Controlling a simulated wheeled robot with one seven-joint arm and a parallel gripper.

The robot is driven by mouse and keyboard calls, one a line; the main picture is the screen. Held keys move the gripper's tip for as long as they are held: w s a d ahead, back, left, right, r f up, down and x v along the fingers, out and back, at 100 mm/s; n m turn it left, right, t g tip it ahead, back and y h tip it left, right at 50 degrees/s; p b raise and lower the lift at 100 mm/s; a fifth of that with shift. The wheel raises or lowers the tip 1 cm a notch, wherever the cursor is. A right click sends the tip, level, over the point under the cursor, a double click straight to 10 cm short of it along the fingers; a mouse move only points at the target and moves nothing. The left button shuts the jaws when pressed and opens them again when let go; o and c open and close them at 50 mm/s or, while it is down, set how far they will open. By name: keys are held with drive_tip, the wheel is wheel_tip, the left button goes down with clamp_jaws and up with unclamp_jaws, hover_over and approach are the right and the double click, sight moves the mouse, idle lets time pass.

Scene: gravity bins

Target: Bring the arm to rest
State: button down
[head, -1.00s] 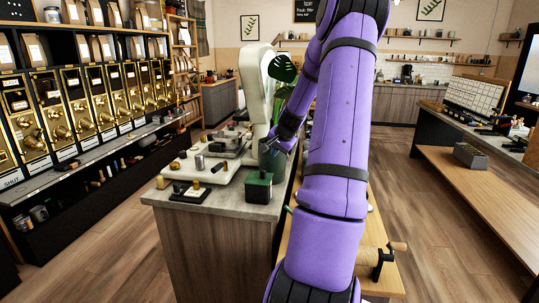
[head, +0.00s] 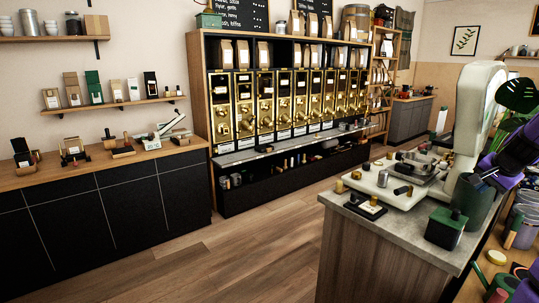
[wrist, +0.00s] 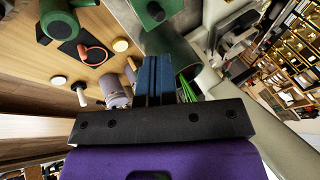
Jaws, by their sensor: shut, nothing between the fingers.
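My gripper (head: 476,183) is at the right edge of the head view, above the stone-topped counter (head: 345,207). Its dark fingers are just over or in front of a dark green container (head: 470,207); I cannot tell if they touch it. In the wrist view my gripper (wrist: 158,68) shows two blue fingers closed together with nothing held. Purple parts of my arm show at the far right; most of the arm is out of the head view.
A white scale-like machine (head: 475,110) stands close behind my gripper. Gold dispensers (head: 243,105) line the back wall. The floor at left is clear.

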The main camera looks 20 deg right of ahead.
drive_tip(key=w+a+r+n+g, duration=0.1)
drive_tip(key=a+r+n, duration=0.35)
drive_tip(key=a, duration=0.95)
drive_tip(key=w+a+r+n, duration=0.1)
drive_tip(key=a+r+n, duration=0.35)
drive_tip(key=a, duration=0.95)
drive_tip(key=s+a+r+n+y, duration=0.1)
drive_tip(key=s+a+r+n, duration=0.1)
drive_tip(key=s+a, duration=0.6)
drive_tip(key=s+a+r+n+y, duration=0.1)
drive_tip(key=s+a+n, duration=0.3)
drive_tip(key=s+a, duration=0.5)
drive_tip(key=shift+s+a+r+n, duration=0.3)
drive_tip(key=shift+s+r, duration=0.15)
drive_tip(key=shift+r, duration=0.4)
